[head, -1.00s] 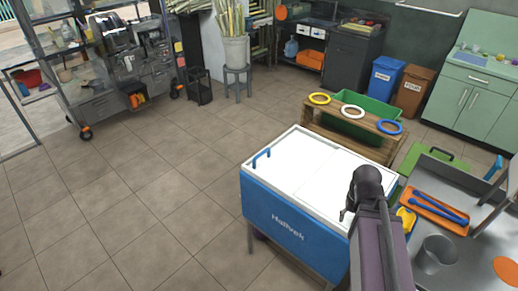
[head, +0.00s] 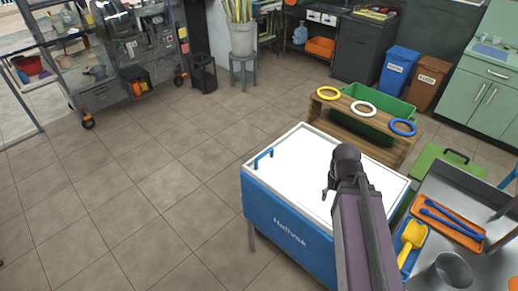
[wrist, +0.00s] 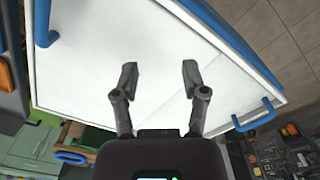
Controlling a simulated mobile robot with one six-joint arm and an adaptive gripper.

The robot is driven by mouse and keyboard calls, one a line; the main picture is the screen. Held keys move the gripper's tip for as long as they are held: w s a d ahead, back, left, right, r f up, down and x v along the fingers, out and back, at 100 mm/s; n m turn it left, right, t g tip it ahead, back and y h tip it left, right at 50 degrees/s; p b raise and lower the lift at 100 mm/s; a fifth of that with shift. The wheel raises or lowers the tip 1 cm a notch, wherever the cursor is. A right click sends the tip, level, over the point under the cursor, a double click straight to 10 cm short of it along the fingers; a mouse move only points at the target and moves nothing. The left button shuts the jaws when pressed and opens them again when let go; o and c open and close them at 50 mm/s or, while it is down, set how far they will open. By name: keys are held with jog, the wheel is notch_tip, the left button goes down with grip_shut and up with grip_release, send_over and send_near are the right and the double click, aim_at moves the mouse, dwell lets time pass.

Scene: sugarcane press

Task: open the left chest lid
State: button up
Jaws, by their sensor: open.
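The blue chest (head: 285,235) stands in the middle right with its flat white top shut. The left lid (head: 285,170) carries a blue handle (head: 263,159) at its left end. In the wrist view this handle (wrist: 255,114) is on the right, and the white left lid (wrist: 220,95) meets the other lid at a thin seam. Another blue handle (wrist: 42,25) shows at the upper left there. My gripper (head: 327,196) is over the chest top, right of the left handle and apart from it. In the wrist view its fingers (wrist: 159,75) are spread and empty.
A wooden rack (head: 355,128) with yellow, white and blue rings stands behind the chest. A metal counter (head: 480,215) at the right holds an orange tray (head: 447,220), a yellow scoop (head: 411,240) and a metal cup (head: 450,272). The tiled floor left of the chest is clear.

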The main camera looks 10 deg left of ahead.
jog(key=shift+w+a, duration=0.15)
jog(key=shift+a, duration=0.1)
jog(key=shift+w, duration=0.1)
notch_tip(320, 180, up, 7)
jog(key=m+t+y+p, duration=0.1)
jog(key=m+y+p, duration=0.1)
jog(key=m+p, duration=0.45)
send_over(264, 153)
jog(key=s+d, duration=0.2)
jog(key=shift+w+d+f+m, duration=0.15)
jog(key=shift+w+d+m, duration=0.1)
jog(key=shift+m, duration=0.2)
jog(key=shift+f, duration=0.1)
jog(key=f+b, duration=0.4)
jog(key=w+a+f+b, duration=0.1)
jog(key=f+b, duration=0.4)
jog(key=a+f+b, duration=0.1)
jog(key=f+b, duration=0.3)
jog(key=shift+w+a+f+b, duration=0.1)
jog(key=shift+w+f+b, duration=0.15)
jog(key=shift+b, duration=0.15)
